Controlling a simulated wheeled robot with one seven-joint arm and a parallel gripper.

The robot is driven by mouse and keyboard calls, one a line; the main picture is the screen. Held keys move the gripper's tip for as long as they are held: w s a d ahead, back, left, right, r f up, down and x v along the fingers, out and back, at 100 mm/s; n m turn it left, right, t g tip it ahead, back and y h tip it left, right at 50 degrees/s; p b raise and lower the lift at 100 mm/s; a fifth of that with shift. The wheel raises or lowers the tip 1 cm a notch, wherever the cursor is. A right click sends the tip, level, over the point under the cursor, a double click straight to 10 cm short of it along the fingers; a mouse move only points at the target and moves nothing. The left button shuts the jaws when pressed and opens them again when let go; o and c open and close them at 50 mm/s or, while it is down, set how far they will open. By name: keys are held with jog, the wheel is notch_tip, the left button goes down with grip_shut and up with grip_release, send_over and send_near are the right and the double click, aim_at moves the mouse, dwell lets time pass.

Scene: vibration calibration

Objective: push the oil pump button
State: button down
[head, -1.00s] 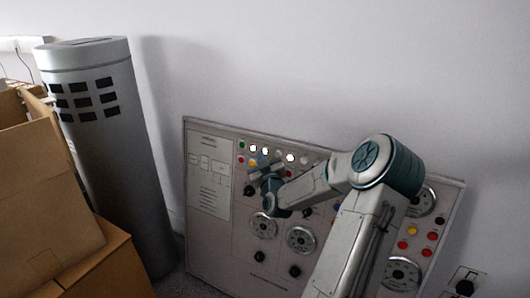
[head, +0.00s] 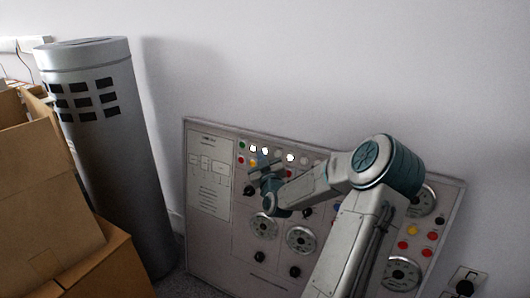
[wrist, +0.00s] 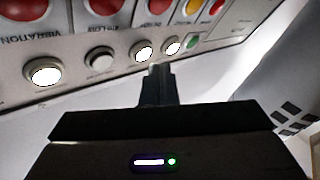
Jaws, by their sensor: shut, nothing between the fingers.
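The control panel (head: 210,245) leans by the wall, with a top row of small buttons and lamps. In the wrist view, a green button (wrist: 193,42) and white ones (wrist: 142,50) run along this row. Red and yellow buttons (wrist: 190,7) sit in the row above them there. One label reads "VIBRATION", upside down; I cannot tell which button is the oil pump's. My gripper (wrist: 158,70) is shut and empty, its tips close to the white buttons at mid-row. I cannot tell whether they touch one. In the head view my gripper (head: 258,168) is small, near the panel's upper left.
A tall grey cylinder (head: 125,150) stands left of the panel. Cardboard boxes (head: 45,190) fill the left foreground. The panel also carries dials (head: 301,240) and black knobs (head: 294,271). A wall socket (head: 465,283) is at lower right. The wall above is bare.

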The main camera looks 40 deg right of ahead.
dwell(0.4)
jog(key=shift+w+d+b, duration=0.15)
jog(key=shift+d+b, duration=0.15)
jog(key=shift+d, duration=0.1)
jog(key=shift+w+d+f, duration=0.1)
jog(key=shift+d+f, duration=0.05)
jog(key=shift+d, duration=0.2)
dwell(0.8)
jog(key=shift+a+b, duration=0.1)
jog(key=shift+b, duration=0.2)
jog(key=shift+s+a, duration=0.3)
jog(key=shift+a, duration=0.35)
jog(key=shift+s+a+r, duration=0.2)
jog(key=shift+s+a, duration=0.1)
jog(key=shift+a, duration=0.45)
jog(key=shift+s+a+r, duration=0.25)
jog(key=shift+s+a, duration=0.1)
jog(key=shift+a, duration=0.4)
jog(key=shift+s+a+r, duration=0.2)
jog(key=shift+s+a, duration=0.1)
jog(key=shift+a, duration=0.45)
